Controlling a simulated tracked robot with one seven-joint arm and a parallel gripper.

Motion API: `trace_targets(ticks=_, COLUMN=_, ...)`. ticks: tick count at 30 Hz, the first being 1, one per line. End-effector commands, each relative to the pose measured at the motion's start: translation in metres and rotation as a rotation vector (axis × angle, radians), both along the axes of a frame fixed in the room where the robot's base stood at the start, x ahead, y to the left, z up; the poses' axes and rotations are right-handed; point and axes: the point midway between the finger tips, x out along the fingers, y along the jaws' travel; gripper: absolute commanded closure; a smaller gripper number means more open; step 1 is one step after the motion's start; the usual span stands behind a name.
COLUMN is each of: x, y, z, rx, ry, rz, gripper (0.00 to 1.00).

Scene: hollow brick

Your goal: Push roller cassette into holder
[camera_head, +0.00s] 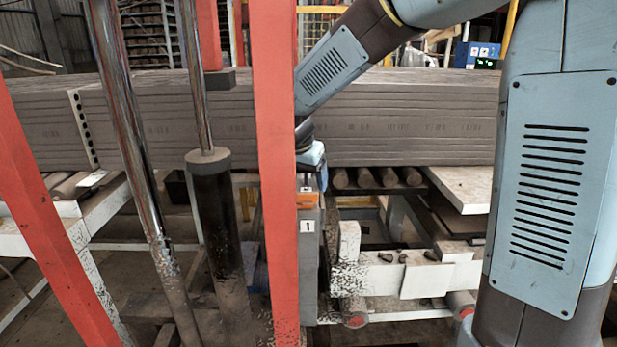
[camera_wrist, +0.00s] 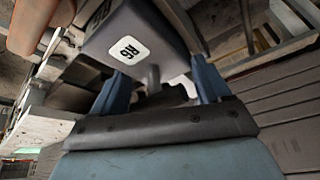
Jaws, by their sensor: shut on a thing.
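In the wrist view my gripper (camera_wrist: 163,74) has its two blue fingers closed around the stem of a dark grey block with a white "R6" label, which I take to be the roller cassette (camera_wrist: 168,28). The block's far end runs out of the picture. In the head view my wrist comes down behind a red post, and the fingers and their grip are mostly hidden. Just below the wrist stands a narrow grey upright body (camera_head: 309,255) with a white "1" label and an orange patch at its top. I cannot tell for sure whether this is the holder.
Red posts (camera_head: 275,150) and a chrome-and-black cylinder (camera_head: 215,205) stand close in front. A long stack of grey slabs (camera_head: 410,125) lies behind, above several rollers (camera_head: 365,179). A white frame (camera_head: 425,272) with crumbs on it stands to the right. An orange tubular part (camera_wrist: 35,22) is at upper left.

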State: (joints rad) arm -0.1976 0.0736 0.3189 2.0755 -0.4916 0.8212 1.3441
Motion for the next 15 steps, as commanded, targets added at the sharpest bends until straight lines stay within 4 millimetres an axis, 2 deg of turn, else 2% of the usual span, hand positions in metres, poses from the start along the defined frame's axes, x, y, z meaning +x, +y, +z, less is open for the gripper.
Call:
trace_targets(ticks=14, x=0.0000, y=0.0002, z=-0.0068, rx=0.000, ry=0.000, rz=0.000, gripper=0.72)
trace_targets(ticks=15, x=0.0000, y=0.0002, z=-0.0066, rx=0.000, ry=0.000, rz=0.000, gripper=0.20)
